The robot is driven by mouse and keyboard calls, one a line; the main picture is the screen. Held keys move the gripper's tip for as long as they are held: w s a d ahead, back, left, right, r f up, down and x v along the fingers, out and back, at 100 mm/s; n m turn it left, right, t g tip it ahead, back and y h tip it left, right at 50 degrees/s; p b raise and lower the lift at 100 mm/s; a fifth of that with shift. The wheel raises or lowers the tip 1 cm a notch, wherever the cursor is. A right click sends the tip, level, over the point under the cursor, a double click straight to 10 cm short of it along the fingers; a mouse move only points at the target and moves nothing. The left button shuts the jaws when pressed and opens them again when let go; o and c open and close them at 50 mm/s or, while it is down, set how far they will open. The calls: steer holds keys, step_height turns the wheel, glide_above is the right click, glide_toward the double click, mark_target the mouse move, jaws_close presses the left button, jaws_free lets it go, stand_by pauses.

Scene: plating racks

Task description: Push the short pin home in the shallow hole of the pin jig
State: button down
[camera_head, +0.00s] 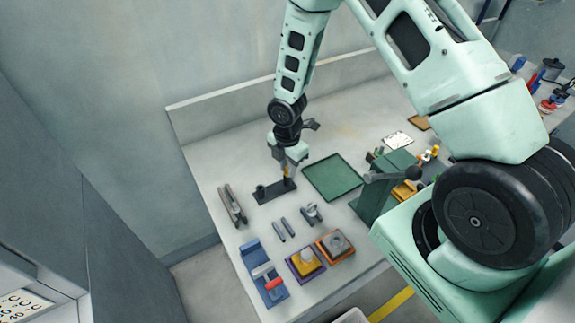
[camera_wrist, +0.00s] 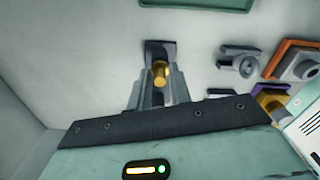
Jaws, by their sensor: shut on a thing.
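The pin jig (camera_head: 272,192) is a dark, narrow block lying on the bench, with a raised round part at its left end. My gripper (camera_head: 289,175) points down over the jig's right end. It is shut on a short brass-coloured pin, which shows between the fingers in the wrist view (camera_wrist: 160,71). The dark jig (camera_wrist: 168,46) shows just beyond the pin there. The hole itself is hidden, and I cannot tell how deep the pin sits or whether it touches the jig.
A green tray (camera_head: 332,177) lies right of the jig. A grey bracket-like part (camera_head: 232,205) lies to the left. Two grey rods (camera_head: 284,229) and a grey fitting (camera_head: 312,213) lie in front. A blue holder (camera_head: 263,272) and a yellow block (camera_head: 306,261) stand nearer the front edge.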

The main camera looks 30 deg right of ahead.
steer(key=shift+f, duration=0.4)
steer(key=c, duration=1.2)
jaws_free()
steer(key=shift+r, duration=0.15)
step_height(320, 180, up, 17)
steer(key=b, duration=0.3)
steer(key=s+a+m+b, duration=0.2)
steer(key=s+a+m, duration=0.2)
steer(key=s, duration=0.4)
steer(key=s+a+m+b, duration=0.3)
steer(key=s+a+m, duration=0.2)
steer(key=s, duration=0.4)
steer(key=s+a+m+b, duration=0.2)
steer(key=s+a+m, duration=0.2)
steer(key=s+a, duration=0.2)
steer(key=shift+s+a+r+y+b, duration=0.1)
steer(key=shift+s+r+y+b, duration=0.1)
steer(key=shift+s, duration=0.4)
steer(key=shift+s+a+r+y+b, duration=0.1)
steer(key=shift+s+b, duration=0.05)
steer(key=shift+s, duration=0.4)
